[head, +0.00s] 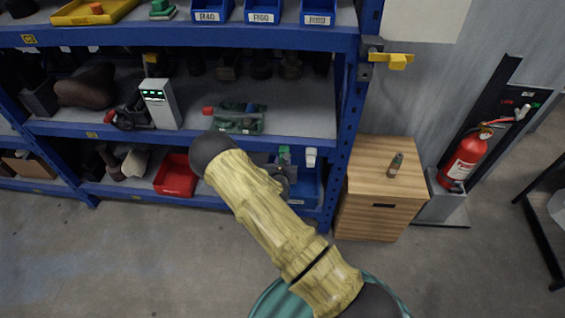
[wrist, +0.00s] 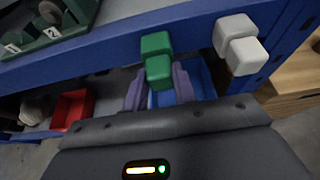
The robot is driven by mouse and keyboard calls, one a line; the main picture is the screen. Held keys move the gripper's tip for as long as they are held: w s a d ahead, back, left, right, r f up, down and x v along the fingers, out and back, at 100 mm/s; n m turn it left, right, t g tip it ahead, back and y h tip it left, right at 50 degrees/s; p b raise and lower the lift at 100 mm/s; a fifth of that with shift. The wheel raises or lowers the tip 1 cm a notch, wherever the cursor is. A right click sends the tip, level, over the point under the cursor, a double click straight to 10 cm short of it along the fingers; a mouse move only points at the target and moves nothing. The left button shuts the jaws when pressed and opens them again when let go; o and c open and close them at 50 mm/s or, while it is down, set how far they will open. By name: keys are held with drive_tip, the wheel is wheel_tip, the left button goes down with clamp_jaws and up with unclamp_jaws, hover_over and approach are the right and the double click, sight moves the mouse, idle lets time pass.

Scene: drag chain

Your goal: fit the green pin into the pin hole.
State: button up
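The green pin (wrist: 157,60) shows in the wrist view as two stacked green blocks at the front of the blue shelf beam. My gripper (wrist: 160,84) has its purple-grey fingers on either side of the lower green block. The fingers look very close to its sides, but I cannot tell whether they grip it. In the head view the green pin (head: 284,153) is small, beside a white block, and my gripper (head: 280,175) is partly hidden behind my arm. I cannot make out the pin hole in either view.
A white block (wrist: 240,44) sits on the beam to the right of the green pin. A blue bin (wrist: 190,76) is behind the fingers, and a red bin (head: 176,175) stands to the left. A wooden cabinet (head: 380,200) is to the right of the rack.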

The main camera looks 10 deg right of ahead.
drive_tip(key=shift+o, duration=1.2)
clamp_jaws()
drive_tip(key=shift+s+a+p, duration=0.15)
drive_tip(key=shift+s+a, duration=0.05)
drive_tip(key=shift+s, duration=0.5)
drive_tip(key=shift+s+a+p, duration=0.15)
drive_tip(key=shift+s+a, duration=0.1)
drive_tip(key=shift+s, duration=0.4)
drive_tip(key=shift+s+a+p, duration=0.15)
drive_tip(key=shift+s+a, duration=0.05)
drive_tip(key=shift+s, duration=0.5)
drive_tip(key=shift+s+a+p, duration=0.1)
drive_tip(key=shift+s+a, duration=0.15)
drive_tip(key=shift+s, duration=0.55)
drive_tip(key=shift+s+a+p, duration=0.15)
drive_tip(key=shift+s+a, duration=0.1)
drive_tip(key=shift+s, duration=0.5)
drive_tip(key=shift+s+a+p, duration=0.1)
drive_tip(key=shift+s+a, duration=0.15)
drive_tip(key=shift+s, duration=0.55)
